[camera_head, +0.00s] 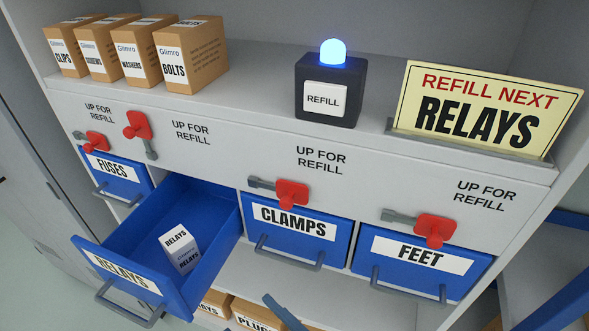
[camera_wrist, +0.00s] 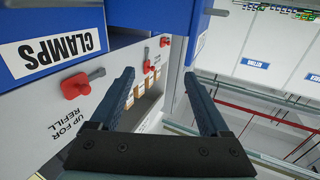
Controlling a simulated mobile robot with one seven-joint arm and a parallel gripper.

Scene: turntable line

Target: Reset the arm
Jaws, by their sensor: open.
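My gripper (camera_wrist: 162,80) is open in the wrist view, with nothing between its two dark fingers. The clamps drawer (camera_wrist: 20,18) is at the upper left of that view, apart from the fingers. In the head view a dark blue-grey piece at the bottom edge looks like part of my gripper, but most of it is out of frame. The blue relays drawer (camera_head: 205,213) is pulled open in the head view. A white relays box (camera_head: 180,248) stands inside it, tilted in the picture. My gripper touches neither.
The fuses (camera_head: 110,184), clamps (camera_head: 295,247) and feet (camera_head: 420,285) drawers are shut. Red latches (camera_head: 292,193) sit above the drawers; the one above relays (camera_head: 138,125) is turned up. Cartons (camera_head: 190,55), a blue-lit refill beacon (camera_head: 332,52) and a relays sign (camera_head: 483,107) stand on the shelf.

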